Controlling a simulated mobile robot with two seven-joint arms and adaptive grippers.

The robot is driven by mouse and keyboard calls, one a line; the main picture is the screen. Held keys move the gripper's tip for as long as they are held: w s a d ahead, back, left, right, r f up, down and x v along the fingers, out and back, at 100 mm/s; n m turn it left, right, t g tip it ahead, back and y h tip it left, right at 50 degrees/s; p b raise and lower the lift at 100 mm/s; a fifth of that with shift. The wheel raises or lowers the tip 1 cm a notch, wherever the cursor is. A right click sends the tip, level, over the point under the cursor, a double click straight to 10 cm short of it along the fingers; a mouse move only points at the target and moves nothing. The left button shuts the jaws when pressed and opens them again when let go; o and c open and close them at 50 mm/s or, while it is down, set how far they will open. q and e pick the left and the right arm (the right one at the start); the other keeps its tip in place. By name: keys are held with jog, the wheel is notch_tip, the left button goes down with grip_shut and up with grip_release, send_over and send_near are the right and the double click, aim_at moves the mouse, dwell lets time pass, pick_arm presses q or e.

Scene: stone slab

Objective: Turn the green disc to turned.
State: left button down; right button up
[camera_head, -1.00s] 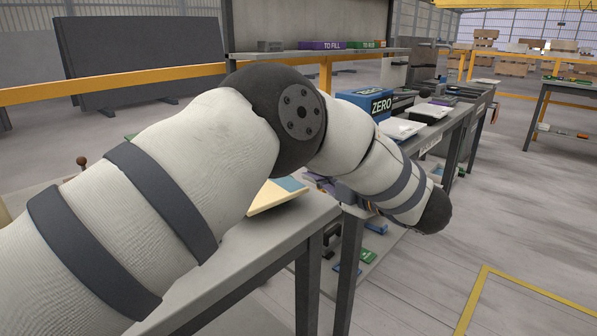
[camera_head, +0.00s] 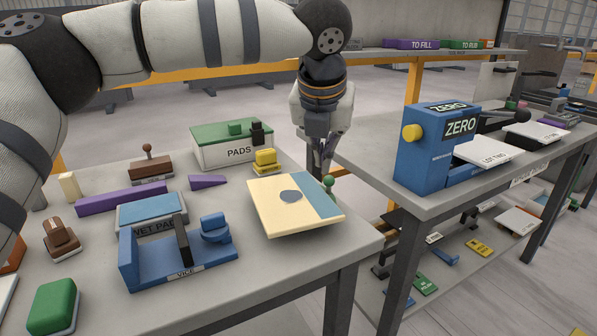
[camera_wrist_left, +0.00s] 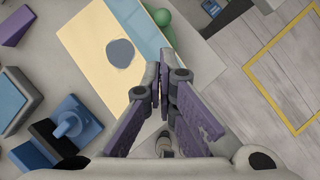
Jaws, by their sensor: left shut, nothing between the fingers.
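A small green rounded piece (camera_head: 328,181), which seems to be the green disc, is at the right edge of a cream and blue slab (camera_head: 268,214). In the left wrist view the green piece (camera_wrist_left: 163,18) shows beside the blue strip, beyond the fingertips. How far it is turned I cannot tell. My left gripper (camera_head: 325,163) points down just above and behind the green piece, apart from it as far as I can see. Its fingers (camera_wrist_left: 164,62) are shut and empty. My right gripper is not in view.
A blue vice (camera_head: 180,265), a PADS box (camera_head: 238,153) and a yellow block (camera_head: 265,160) stand near the slab on the bench. A blue ZERO device (camera_head: 436,150) stands on the bench to the right. A gap separates the benches.

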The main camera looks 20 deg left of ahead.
pick_arm(q)
jog(key=b+x, duration=0.1)
jog(key=x, duration=0.6)
jog(key=shift+a+f, duration=0.1)
jog(key=shift+f, duration=0.3)
jog(key=shift+w+f, duration=0.35)
jog(key=shift+f, duration=0.15)
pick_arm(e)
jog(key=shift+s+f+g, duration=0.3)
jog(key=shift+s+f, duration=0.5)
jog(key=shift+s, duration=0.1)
